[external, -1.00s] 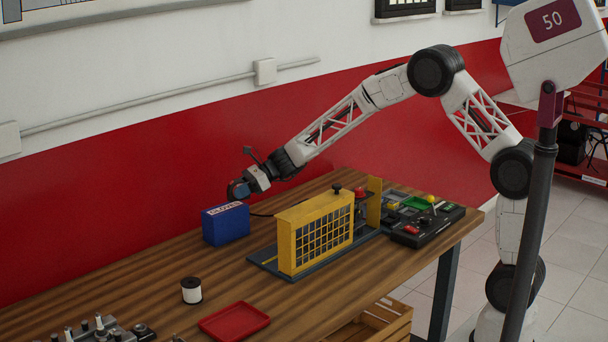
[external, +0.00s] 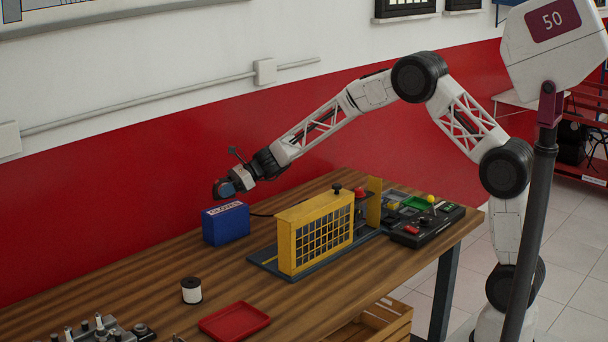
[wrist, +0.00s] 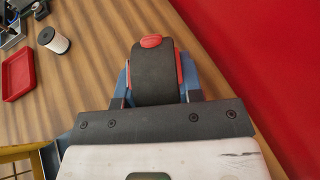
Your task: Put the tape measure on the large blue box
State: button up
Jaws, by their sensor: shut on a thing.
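The tape measure (wrist: 153,78) is black with a red button and red edges in the wrist view. My gripper (wrist: 155,96) is shut on it. In the external view my gripper (external: 226,189) holds the tape measure (external: 220,188) over the far left part of the large blue box (external: 226,226). The box stands upright on the table, with lettering on its top. A small gap seems to show between the tape measure and the box top.
A yellow caged trainer (external: 318,232) stands right of the box. A white spool (external: 191,291) and a red tray (external: 234,321) lie nearer the front of the wooden table (external: 130,292). The red wall (external: 100,215) is close behind the box.

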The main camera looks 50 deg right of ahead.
jog(key=shift+f, duration=1.6)
jog(key=shift+f, duration=0.1)
jog(key=o, duration=1.1)
jog(key=shift+c, duration=0.2)
jog(key=shift+d, duration=0.1)
jog(key=shift+s+d+r, duration=0.25)
jog(key=shift+d+r, duration=0.15)
jog(key=shift+d, duration=0.15)
jog(key=v, duration=1)
jog(key=shift+d, duration=0.25)
jog(key=shift+s, duration=0.1)
